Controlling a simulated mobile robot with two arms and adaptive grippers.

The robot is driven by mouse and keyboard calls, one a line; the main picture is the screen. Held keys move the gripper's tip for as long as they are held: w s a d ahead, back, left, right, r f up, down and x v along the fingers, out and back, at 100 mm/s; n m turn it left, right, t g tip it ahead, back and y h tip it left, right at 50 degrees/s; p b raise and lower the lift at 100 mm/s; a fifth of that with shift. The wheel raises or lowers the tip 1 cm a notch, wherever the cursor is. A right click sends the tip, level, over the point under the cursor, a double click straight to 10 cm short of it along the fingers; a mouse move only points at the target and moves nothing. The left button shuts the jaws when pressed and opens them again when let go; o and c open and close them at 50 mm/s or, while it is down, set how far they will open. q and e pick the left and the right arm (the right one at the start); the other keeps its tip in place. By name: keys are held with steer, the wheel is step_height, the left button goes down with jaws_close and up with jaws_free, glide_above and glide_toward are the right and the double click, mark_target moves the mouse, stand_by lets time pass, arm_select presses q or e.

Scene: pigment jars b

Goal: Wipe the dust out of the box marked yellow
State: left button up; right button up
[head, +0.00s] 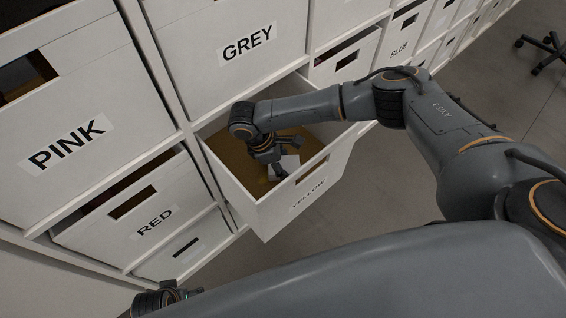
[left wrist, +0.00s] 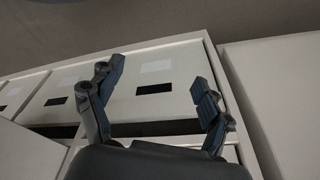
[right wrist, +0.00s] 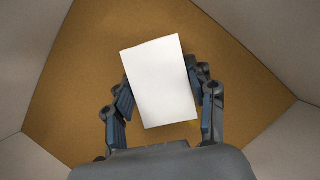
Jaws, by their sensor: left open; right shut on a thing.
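The box marked yellow (head: 262,208) is pulled out of the shelf in the head view, open at the top. Its floor (head: 231,160) looks brown-ochre, and the floor also fills the right wrist view (right wrist: 70,90). My right gripper (head: 277,165) reaches down inside the box. In the right wrist view it is shut on a white rectangular block or cloth (right wrist: 160,82), held between its fingers (right wrist: 160,100). I cannot tell whether the white thing touches the floor. My left gripper (left wrist: 155,88) is open and empty in the left wrist view, facing box fronts.
Boxes marked pink (head: 75,165), grey (head: 240,70), red (head: 145,205) and blue (head: 385,62) sit around the yellow one in the white shelf. Grey floor (head: 375,190) lies clear to the right. A chair base (head: 545,48) stands at the far right.

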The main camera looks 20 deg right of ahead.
steer(key=shift+s+d+p, duration=0.15)
steer(key=shift+s+p, duration=0.25)
steer(key=shift+s+d+p, duration=0.15)
steer(key=shift+s+p, duration=0.3)
steer(key=shift+p, duration=0.15)
steer(key=shift+s+d+p, duration=0.2)
steer(key=shift+s+p, duration=0.3)
arm_select(q)
steer(key=s+a+f, duration=0.1)
steer(key=s+f, duration=0.6)
steer(key=f, duration=0.4)
steer(key=shift+s+g+p, duration=0.35)
steer(key=shift+g+p, duration=0.05)
arm_select(e)
steer(key=shift+s+d+f, duration=0.15)
steer(key=shift+s, duration=0.35)
arm_select(q)
steer(key=shift+f, duration=0.1)
